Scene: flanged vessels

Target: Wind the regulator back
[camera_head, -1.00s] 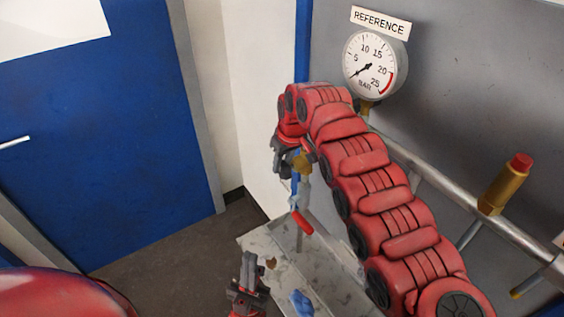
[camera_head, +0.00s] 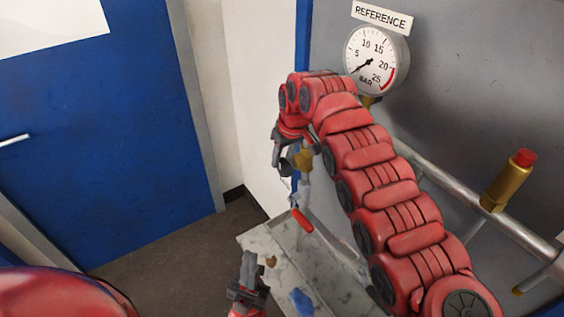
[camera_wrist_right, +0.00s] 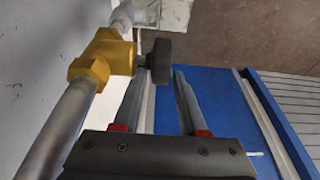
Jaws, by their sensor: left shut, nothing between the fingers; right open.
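The regulator is a brass body (camera_wrist_right: 106,54) with a dark round knob (camera_wrist_right: 160,60) on its side, set in a pipe in the right wrist view. In the head view the brass body (camera_head: 303,160) shows just right of my right gripper (camera_head: 281,158). My right gripper (camera_wrist_right: 159,78) is open, and the knob lies at or just beyond its fingertips, nearer the left finger. Contact cannot be told. My left gripper (camera_head: 249,262) is shut and empty, low by the bench. The REFERENCE gauge (camera_head: 375,62) has its needle pointing lower left, below 5.
A marbled bench (camera_head: 275,252) carries a red-handled tool (camera_head: 301,220) and a blue item (camera_head: 301,302). A pipe (camera_head: 450,185) with a brass, red-capped fitting (camera_head: 509,180) runs along the grey panel. A blue door (camera_head: 100,150) stands at left.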

